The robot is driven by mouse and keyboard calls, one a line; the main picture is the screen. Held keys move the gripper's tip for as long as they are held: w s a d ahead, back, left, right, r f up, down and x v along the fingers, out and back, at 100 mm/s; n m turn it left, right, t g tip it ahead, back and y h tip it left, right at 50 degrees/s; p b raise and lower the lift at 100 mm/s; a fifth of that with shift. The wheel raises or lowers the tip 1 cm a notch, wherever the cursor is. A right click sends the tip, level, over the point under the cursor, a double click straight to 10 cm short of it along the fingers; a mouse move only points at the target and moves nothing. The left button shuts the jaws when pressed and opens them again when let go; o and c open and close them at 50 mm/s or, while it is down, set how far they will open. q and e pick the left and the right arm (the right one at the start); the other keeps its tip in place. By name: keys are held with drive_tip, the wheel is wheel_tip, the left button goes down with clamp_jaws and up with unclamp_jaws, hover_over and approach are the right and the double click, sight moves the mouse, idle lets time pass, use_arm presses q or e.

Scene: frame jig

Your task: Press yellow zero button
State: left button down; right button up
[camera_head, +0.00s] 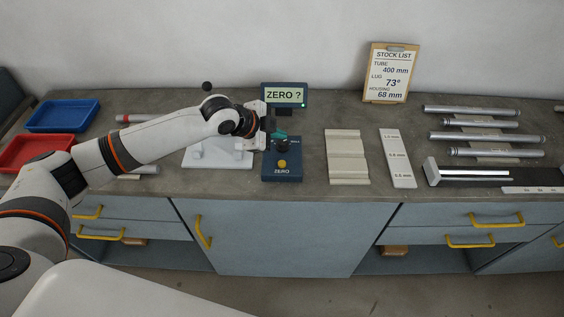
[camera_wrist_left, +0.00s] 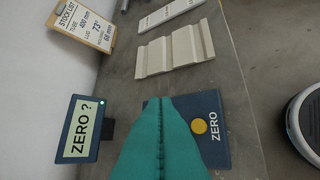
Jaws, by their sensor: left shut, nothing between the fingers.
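The yellow zero button (camera_head: 282,164) sits on a dark blue box (camera_head: 280,174) marked "ZERO" on the bench. In the left wrist view the yellow button (camera_wrist_left: 199,126) is uncovered, just right of my fingertips. My left gripper (camera_head: 279,135) is shut and empty, with teal fingers (camera_wrist_left: 165,105) pressed together. In the head view it is over the rear part of the blue box, behind the button. Whether the fingertips touch the box is unclear. A display (camera_head: 285,95) behind reads "ZERO ?" with a green light. My right gripper is not in view.
A white fixture (camera_head: 215,160) stands left of the box, under my left arm. A beige grooved block (camera_head: 347,158) and a white gauge strip (camera_head: 397,157) lie to the right, with several metal tubes (camera_head: 485,137) beyond. Red (camera_head: 30,152) and blue (camera_head: 62,115) trays stand at left.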

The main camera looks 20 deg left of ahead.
use_arm(q)
drive_tip(key=shift+f, duration=0.1)
drive_tip(key=b, duration=0.7)
hover_over(285, 162)
drive_tip(key=s+a, duration=0.2)
drive_tip(key=f, duration=0.7)
drive_tip(key=shift+w+d, duration=0.15)
drive_tip(key=shift+d, duration=0.1)
drive_tip(key=shift+f, duration=0.8)
drive_tip(key=shift+f, duration=0.15)
drive_tip(key=shift+f, duration=0.3)
drive_tip(key=shift+f, duration=0.5)
idle(0.8)
drive_tip(key=shift+r, duration=0.15)
drive_tip(key=shift+r+p, duration=0.75)
drive_tip(key=shift+r, duration=0.05)
